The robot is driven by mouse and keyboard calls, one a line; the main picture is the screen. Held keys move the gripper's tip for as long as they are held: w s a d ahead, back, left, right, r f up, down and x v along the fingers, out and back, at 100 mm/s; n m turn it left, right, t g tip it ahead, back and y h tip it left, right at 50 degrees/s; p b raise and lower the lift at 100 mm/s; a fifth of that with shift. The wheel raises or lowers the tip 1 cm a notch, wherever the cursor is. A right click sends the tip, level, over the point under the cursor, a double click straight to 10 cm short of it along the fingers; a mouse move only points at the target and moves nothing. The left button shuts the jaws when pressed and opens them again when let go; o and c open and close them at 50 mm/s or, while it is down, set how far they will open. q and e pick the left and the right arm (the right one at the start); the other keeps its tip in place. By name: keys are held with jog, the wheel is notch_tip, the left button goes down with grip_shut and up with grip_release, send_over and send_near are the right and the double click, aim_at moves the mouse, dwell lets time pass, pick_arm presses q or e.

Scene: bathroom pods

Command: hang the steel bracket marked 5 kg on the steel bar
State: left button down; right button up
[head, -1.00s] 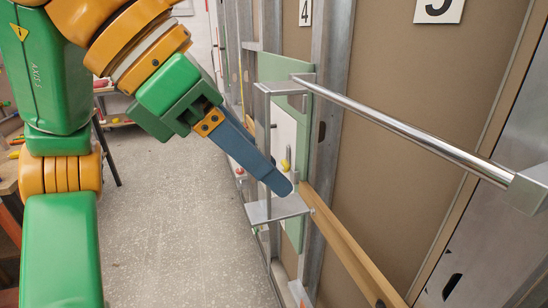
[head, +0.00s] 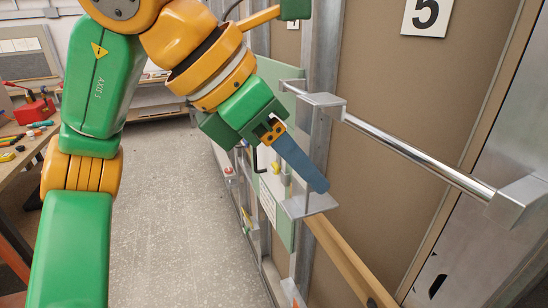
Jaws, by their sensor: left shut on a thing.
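The steel bar (head: 420,157) runs along the wall from near the upright stud at left to a square steel mount (head: 517,201) at right. The steel bracket (head: 310,204) is a C shape with a top plate, an upright web and a lower plate. My left gripper (head: 317,186) is shut on it, its blue-grey finger lying across the web just above the lower plate. The bracket's top overlaps the bar's left end; whether it touches or is hooked over the bar I cannot tell. No 5 kg marking is readable. My right gripper is not in view.
A wall panel carries a sign 5 (head: 426,15). A wooden rail (head: 345,258) runs below the bar. A green board (head: 268,200) stands behind the bracket. A workbench (head: 22,150) with tools is at left. The grey floor (head: 180,220) between is clear.

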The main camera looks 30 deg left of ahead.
pick_arm(q)
jog(key=w+d+f, duration=0.3)
jog(key=w+d, duration=0.1)
jog(key=w, duration=0.2)
jog(key=shift+d, duration=0.35)
jog(key=shift+r, duration=0.1)
jog(key=shift+c, duration=1.6)
grip_release()
jog(key=shift+s, duration=0.1)
